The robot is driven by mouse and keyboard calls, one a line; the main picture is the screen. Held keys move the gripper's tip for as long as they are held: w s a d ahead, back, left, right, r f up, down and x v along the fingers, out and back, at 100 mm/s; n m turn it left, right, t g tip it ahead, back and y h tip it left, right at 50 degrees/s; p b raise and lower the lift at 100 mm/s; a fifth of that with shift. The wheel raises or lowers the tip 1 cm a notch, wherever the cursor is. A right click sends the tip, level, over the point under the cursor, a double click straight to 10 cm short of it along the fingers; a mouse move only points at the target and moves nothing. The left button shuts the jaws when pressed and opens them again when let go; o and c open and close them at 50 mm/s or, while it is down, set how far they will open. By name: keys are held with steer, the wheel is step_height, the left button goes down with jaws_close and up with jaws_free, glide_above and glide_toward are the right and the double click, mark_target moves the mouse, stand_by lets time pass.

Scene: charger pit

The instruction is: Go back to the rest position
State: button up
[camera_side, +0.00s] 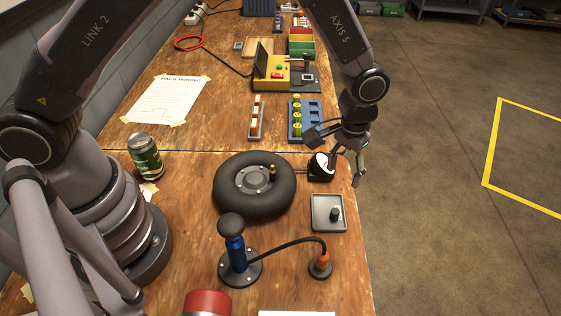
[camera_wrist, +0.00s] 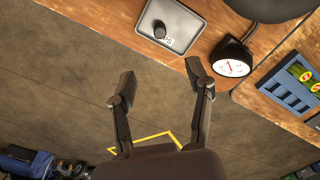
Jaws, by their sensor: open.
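My gripper (camera_side: 342,146) is open and empty in the side view. It hangs over the right edge of the table, above and beside the black pressure gauge (camera_side: 320,167). In the wrist view my gripper (camera_wrist: 157,85) shows both fingers spread with nothing between them, with the floor behind. The gauge's white dial (camera_wrist: 231,67) shows to the right of the fingers. Whether a finger touches the gauge is unclear in the side view; in the wrist view they look apart.
A black wheel (camera_side: 254,206), a grey tray with a black cap (camera_side: 328,225), a blue pump (camera_side: 236,252) and a green can (camera_side: 146,156) stand on the wooden table. A blue rack (camera_side: 312,117) with green cells lies behind the gripper.

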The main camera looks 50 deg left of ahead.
steer(key=s+a+r+t, duration=0.1)
steer(key=s+a+r, duration=0.1)
steer(key=a+r, duration=0.65)
steer(key=s+a+r+t, duration=0.1)
steer(key=s+a+r, duration=0.3)
steer(key=r, duration=0.8)
steer(key=s+a+r+t, duration=0.1)
steer(key=s+a+r, duration=0.2)
steer(key=s+a, duration=0.3)
steer(key=s+a+r+t, duration=0.2)
steer(key=s+a, duration=0.4)
steer(key=s, duration=0.5)
steer(key=shift+s+a+r+t, duration=0.15)
steer(key=shift+s+r+t, duration=0.15)
steer(key=shift+r, duration=0.6)
steer(key=shift+w, duration=0.1)
